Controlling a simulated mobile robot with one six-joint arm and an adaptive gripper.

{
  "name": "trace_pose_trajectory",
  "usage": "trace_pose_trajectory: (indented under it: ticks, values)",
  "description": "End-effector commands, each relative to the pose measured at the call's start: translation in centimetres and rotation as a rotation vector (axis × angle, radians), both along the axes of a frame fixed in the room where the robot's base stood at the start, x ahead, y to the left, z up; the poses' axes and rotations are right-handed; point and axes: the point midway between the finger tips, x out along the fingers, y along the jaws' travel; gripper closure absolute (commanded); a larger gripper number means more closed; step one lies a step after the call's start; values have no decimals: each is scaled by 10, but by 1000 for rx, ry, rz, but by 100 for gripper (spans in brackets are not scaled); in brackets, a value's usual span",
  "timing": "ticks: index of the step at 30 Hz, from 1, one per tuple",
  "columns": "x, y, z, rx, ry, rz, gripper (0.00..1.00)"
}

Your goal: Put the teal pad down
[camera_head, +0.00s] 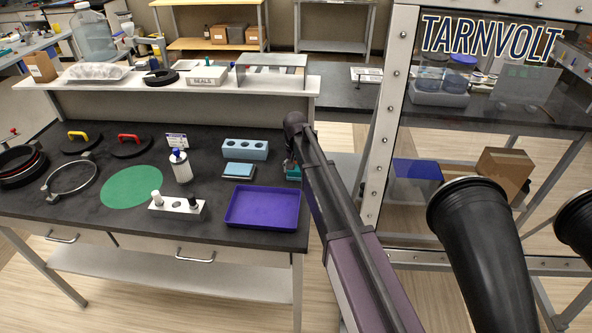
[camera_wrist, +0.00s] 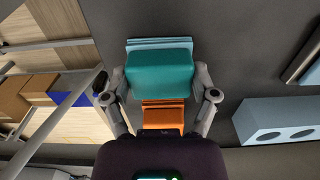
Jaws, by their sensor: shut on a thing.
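The teal pad (camera_wrist: 160,72) is between the two fingers of my gripper (camera_wrist: 160,88) in the wrist view. My gripper is shut on it, with a finger against each side. In the head view, a small part of the teal pad (camera_head: 294,174) shows beside my arm, at the right end of the dark bench; my arm hides the rest. A light blue slab (camera_wrist: 158,43) shows past the pad's far edge and an orange piece (camera_wrist: 163,115) past its near edge. I cannot tell whether the pad touches them.
A light blue holed block (camera_head: 245,149), a light blue pad (camera_head: 238,170) and a purple tray (camera_head: 263,207) stand left of my gripper. A green disc (camera_head: 132,186) lies farther left. The framed glove-port panel (camera_head: 398,90) with black gloves (camera_head: 480,235) is on the right.

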Motion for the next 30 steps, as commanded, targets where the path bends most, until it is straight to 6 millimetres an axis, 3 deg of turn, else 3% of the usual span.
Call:
trace_pose_trajectory:
  ticks: [2,3,5,6,23,30]
  values:
    - [0,0,-3,0,0,0,62]
    - [0,0,-3,0,0,0,21]
    - [0,0,-2,0,0,0,3]
    - [0,0,-2,0,0,0,0]
    - [0,0,-4,0,0,-1,0]
    - [0,0,10,0,0,-1,0]
